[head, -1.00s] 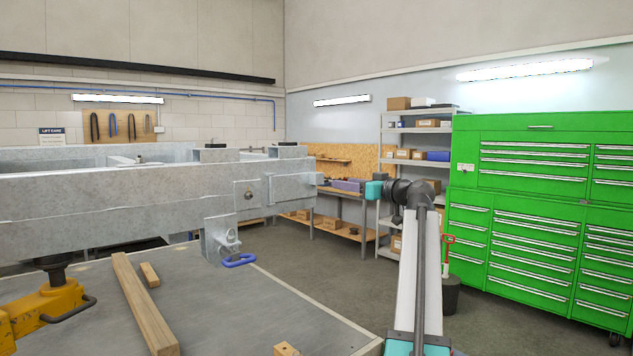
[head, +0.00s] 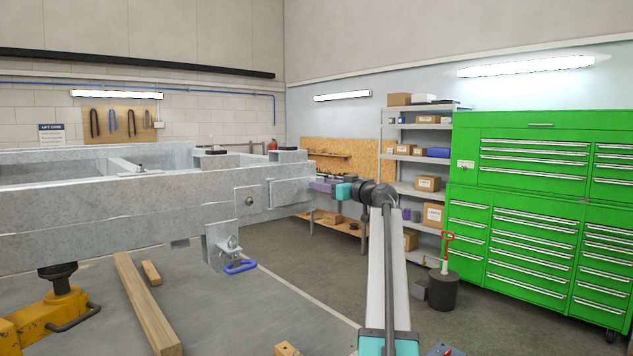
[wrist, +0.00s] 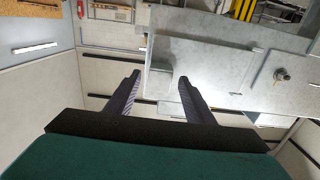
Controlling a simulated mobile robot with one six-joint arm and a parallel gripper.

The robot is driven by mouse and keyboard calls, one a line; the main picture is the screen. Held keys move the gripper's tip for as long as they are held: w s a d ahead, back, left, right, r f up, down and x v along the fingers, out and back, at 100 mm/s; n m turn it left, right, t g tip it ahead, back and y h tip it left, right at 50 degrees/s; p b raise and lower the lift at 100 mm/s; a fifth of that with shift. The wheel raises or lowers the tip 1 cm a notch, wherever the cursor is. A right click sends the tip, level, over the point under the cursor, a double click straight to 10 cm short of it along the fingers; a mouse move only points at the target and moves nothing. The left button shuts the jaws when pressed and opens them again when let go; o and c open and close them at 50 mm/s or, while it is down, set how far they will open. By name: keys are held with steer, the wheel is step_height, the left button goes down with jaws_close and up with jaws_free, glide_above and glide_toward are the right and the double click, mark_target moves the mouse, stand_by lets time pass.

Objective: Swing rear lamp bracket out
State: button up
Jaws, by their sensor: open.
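The rear lamp bracket looks to be the grey plate (head: 290,193) at the right end of the galvanised trailer frame, lying along its side. My gripper (head: 322,186) is at the plate's right end in the head view, its purple fingers pointing left. In the wrist view my gripper (wrist: 159,76) is open, with an edge of the grey plate (wrist: 220,60) between the two fingers. The right finger overlaps the plate; the left finger is outside its edge. I cannot tell whether either finger touches it.
A bolted plate (head: 248,200) sits left of the bracket. A blue-handled fitting (head: 239,266) hangs below the frame (head: 110,205). A yellow jack (head: 45,315) and timber (head: 145,305) are at lower left. A green tool cabinet (head: 540,225) and bucket (head: 442,291) stand right.

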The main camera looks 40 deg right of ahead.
steer(key=shift+w+d+p, duration=0.1)
steer(key=shift+w+p, duration=0.25)
steer(key=shift+w, duration=0.95)
